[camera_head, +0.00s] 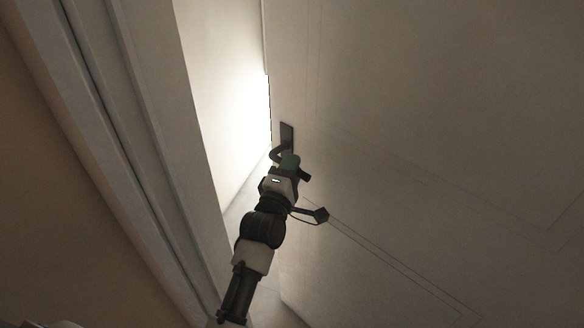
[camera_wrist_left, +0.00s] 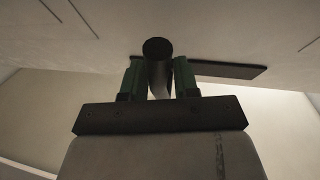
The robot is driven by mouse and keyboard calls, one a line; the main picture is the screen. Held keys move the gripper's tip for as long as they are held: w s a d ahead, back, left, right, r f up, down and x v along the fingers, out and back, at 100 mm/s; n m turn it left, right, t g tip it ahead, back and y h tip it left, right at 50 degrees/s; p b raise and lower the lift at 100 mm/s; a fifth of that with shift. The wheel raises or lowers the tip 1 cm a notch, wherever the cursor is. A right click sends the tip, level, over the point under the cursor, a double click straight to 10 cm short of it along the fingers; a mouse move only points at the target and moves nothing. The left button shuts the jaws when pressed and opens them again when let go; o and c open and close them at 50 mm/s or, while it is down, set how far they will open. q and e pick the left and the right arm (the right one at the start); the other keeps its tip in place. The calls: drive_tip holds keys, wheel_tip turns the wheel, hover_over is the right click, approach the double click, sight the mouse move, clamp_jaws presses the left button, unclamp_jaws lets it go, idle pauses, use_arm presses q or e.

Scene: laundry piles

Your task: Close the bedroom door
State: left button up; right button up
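The bedroom door (camera_head: 420,130) is a pale panelled door that fills the right of the head view. It stands ajar, with a bright gap along its left edge. A dark handle plate (camera_head: 287,134) with a curved lever handle (camera_head: 278,153) sits near that edge. My left gripper (camera_head: 290,163) is at the handle. In the left wrist view its two green fingers (camera_wrist_left: 159,80) stand on either side of the dark handle (camera_wrist_left: 158,48), close against it, and appear shut on it. The plate (camera_wrist_left: 230,70) shows to the right there. My right gripper is not in view.
The pale door frame (camera_head: 140,130) runs diagonally down the left of the head view, beside a brownish wall (camera_head: 50,200). Between the frame and the door is an opening with a lit wall (camera_head: 225,90) beyond. A strip of floor shows low in the opening.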

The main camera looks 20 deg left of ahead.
use_arm(q)
clamp_jaws()
drive_tip(key=shift+f, duration=0.1)
drive_tip(key=shift+f+m+b, duration=0.55)
drive_tip(key=shift+m+b, duration=0.15)
drive_tip(key=shift+b, duration=0.15)
drive_tip(key=shift+w+a+f+m+t+h+b, duration=0.1)
drive_tip(key=shift+a+f+m+t+h+b, duration=0.15)
drive_tip(key=shift+f+m+h+b, duration=0.6)
drive_tip(key=shift+w+a+f+m+t+h+b, duration=0.1)
drive_tip(key=shift+a+f+m+t+h+b, duration=0.2)
drive_tip(key=shift+m+b, duration=1.05)
drive_tip(key=shift+w+a+f+m+t+h+b, duration=0.1)
drive_tip(key=shift+f+m+t+h+b, duration=0.45)
drive_tip(key=shift+m, duration=0.95)
drive_tip(key=shift+r+g+h, duration=0.2)
drive_tip(key=shift+g+h, duration=0.1)
